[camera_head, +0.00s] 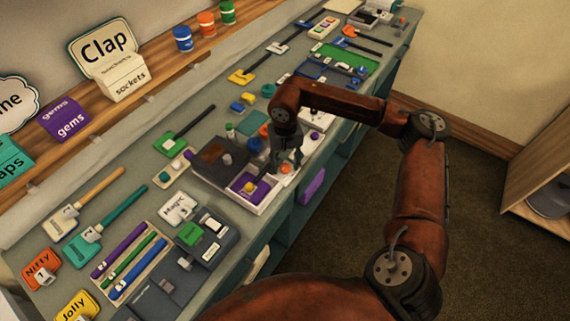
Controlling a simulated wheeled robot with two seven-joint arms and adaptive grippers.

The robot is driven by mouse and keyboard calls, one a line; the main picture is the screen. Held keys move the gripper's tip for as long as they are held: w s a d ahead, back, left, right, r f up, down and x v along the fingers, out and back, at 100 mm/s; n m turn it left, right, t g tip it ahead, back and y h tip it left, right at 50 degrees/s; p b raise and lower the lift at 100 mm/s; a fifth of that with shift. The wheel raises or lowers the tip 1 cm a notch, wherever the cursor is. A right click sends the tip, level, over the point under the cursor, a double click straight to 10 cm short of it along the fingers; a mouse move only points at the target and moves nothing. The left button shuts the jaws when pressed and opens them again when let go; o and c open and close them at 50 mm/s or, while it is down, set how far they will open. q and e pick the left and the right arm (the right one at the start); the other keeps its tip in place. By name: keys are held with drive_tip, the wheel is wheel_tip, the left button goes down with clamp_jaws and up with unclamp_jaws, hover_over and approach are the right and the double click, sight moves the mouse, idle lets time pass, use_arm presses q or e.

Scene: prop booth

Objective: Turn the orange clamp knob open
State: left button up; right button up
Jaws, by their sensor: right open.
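Whether a finger touches the knob cannot be told. My right arm comes in from the lower right and arches over the bench. My left gripper is not in view.
The workbench is crowded with small props. A green mat (346,62) lies at the far end. Open floor (340,240) is right of the bench.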

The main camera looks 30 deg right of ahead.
sight(285, 167)
wheel_tip(285, 167, up, 12)
idle(0.6)
idle(0.4)
